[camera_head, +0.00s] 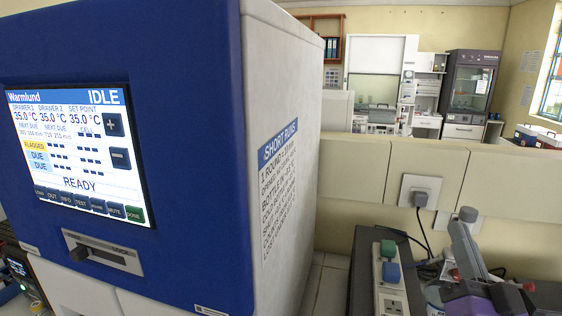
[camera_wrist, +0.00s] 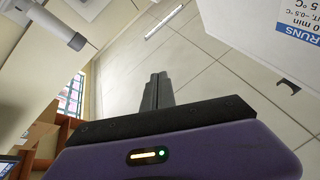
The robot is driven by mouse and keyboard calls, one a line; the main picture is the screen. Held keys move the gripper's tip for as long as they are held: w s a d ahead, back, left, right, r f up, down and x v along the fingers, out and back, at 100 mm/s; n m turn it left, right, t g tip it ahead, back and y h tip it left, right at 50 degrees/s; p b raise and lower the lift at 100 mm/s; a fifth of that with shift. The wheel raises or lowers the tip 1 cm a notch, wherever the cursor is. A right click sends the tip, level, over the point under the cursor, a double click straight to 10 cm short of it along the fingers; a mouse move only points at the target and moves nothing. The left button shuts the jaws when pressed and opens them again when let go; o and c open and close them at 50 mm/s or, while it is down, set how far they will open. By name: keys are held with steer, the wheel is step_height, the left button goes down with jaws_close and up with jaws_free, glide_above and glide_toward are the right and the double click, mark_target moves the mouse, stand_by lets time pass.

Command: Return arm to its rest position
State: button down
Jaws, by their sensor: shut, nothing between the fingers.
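My gripper (camera_wrist: 157,92) shows in the wrist view, with its two dark fingers together and nothing between them. Its purple body fills the bottom of that view. The fingers are seen against pale ceiling panels and touch nothing that I can see. In the head view, the blue and white incubator (camera_head: 190,230) stands close on the left. Its screen (camera_head: 75,155) reads IDLE and READY, with 35.0 °C values.
A white panel with a blue label (camera_wrist: 300,15) is at the wrist view's upper right. In the head view, a power strip (camera_head: 390,275) lies right of the incubator, below a wall socket with a plug (camera_head: 420,197). A fume hood (camera_head: 470,85) stands far behind.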

steer(key=s+a+f+n+g+y+b, duration=0.1)
steer(key=s+a+f+n+g, duration=0.1)
steer(key=s+f, duration=0.7)
steer(key=s+a+f+n+g+y+b, duration=0.1)
steer(key=s+a+f+n+g, duration=0.1)
steer(key=s+f, duration=0.7)
steer(key=s+a+f+n+g+b, duration=0.1)
steer(key=s+a+f+g, duration=0.3)
steer(key=s+f, duration=0.5)
steer(key=s+a, duration=0.1)
steer(key=s, duration=0.9)
steer(key=shift+f+n+y, duration=0.35)
steer(key=shift+n+y, duration=0.05)
steer(key=shift+s, duration=0.1)
stand_by(0.6)
